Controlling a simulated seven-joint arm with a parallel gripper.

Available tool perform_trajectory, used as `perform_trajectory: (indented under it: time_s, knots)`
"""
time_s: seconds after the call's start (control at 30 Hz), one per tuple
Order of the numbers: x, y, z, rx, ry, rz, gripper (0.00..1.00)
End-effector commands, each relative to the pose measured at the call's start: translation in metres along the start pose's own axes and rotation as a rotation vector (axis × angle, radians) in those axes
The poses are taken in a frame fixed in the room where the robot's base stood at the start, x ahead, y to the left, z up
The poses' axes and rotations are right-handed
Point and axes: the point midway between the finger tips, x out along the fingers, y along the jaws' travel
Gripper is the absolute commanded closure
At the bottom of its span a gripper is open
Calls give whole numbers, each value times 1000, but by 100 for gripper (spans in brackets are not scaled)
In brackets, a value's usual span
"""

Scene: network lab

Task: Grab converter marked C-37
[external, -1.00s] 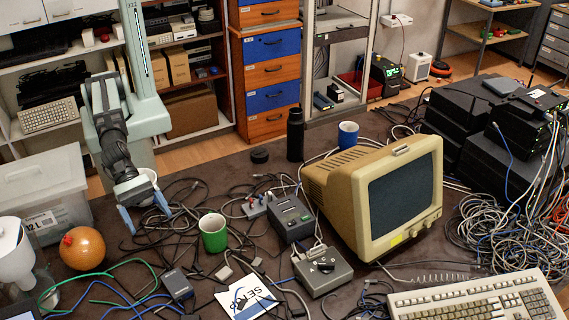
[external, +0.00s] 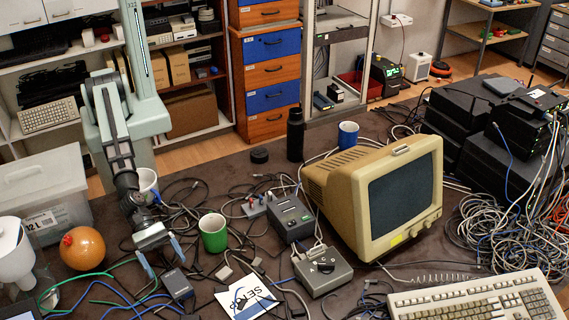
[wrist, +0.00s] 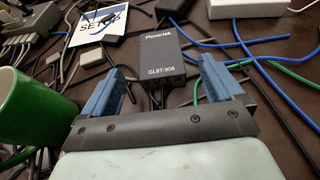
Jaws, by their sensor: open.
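A small dark grey box (external: 178,284) lies on the table at the front left. It also shows in the wrist view (wrist: 163,55), with a label that seems to read "GLBT-908". I cannot read a C-37 mark on anything in view. My gripper (external: 161,258) is open and empty, low over the table just behind this box. In the wrist view my blue fingers (wrist: 160,88) are spread, with the box beyond and roughly between their tips. Other boxes are a grey one with a small display (external: 291,217) and a switch box (external: 323,270).
A green mug (external: 213,233) stands close to the right of my gripper. An orange round object (external: 82,248) stands to the left. Loose cables and a paper marked "SETUP" (external: 245,298) lie around the box. A beige monitor (external: 375,195) and keyboard (external: 480,302) are to the right.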

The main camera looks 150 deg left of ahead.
Motion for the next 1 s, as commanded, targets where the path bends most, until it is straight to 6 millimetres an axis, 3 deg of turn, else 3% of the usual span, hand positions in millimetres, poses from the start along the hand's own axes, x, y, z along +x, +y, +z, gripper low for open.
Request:
perform_trajectory:
  time_s: [0.27, 0.53, 0.8, 1.0]
  knots:
    - [21, 0, 1, 1, 0, 0, 6]
    - [55, 0, 1, 1, 0, 1, 6]
    - [57, 0, 0, 1, 0, 0, 6]
    - [57, 0, 0, 1, 0, 0, 24]
